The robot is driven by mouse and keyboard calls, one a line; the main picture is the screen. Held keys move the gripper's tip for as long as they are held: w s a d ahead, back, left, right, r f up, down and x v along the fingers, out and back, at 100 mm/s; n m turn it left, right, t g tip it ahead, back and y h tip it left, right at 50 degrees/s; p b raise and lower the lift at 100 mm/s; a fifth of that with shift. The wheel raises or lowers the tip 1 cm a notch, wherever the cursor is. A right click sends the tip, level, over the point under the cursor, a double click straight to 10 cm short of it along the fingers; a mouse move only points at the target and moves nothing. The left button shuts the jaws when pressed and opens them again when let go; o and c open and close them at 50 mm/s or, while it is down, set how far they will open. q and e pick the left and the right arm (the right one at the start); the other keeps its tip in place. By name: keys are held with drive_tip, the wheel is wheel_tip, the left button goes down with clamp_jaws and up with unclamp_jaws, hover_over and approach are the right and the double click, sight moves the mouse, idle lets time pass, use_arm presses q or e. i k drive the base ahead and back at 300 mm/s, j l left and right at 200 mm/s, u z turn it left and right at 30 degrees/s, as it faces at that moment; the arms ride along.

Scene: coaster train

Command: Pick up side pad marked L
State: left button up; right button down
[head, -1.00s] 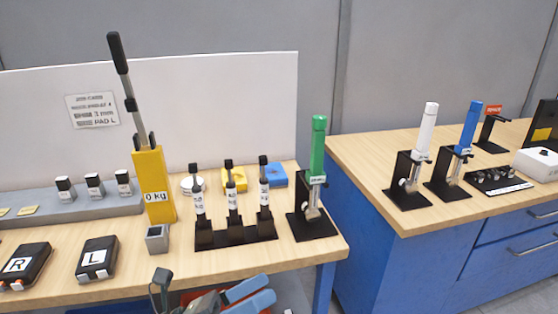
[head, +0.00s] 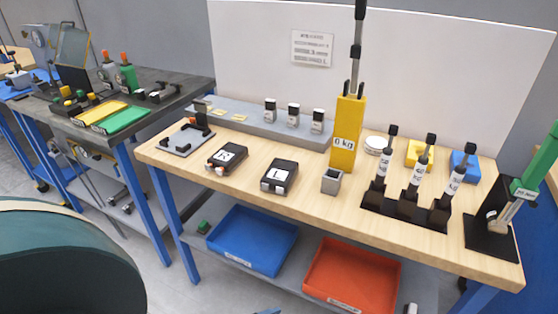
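The side pad marked L (head: 280,177) is a black block with a white label and pale tabs at its front. It lies flat on the wooden bench (head: 225,190), near the front edge. The side pad marked R (head: 227,157), a similar black block, lies to its left with a clear gap between them. Neither gripper can be made out now. Nothing touches the L pad.
A small grey open box (head: 332,181) and a yellow 0 kg post (head: 346,135) stand right of the L pad. A grey fixture (head: 183,140) is at the left end. Blue (head: 250,238) and red (head: 350,277) bins sit on the shelf below. A teal rounded object (head: 65,255) fills the lower left.

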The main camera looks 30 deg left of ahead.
sight(281, 173)
drive_tip(key=u, duration=1)
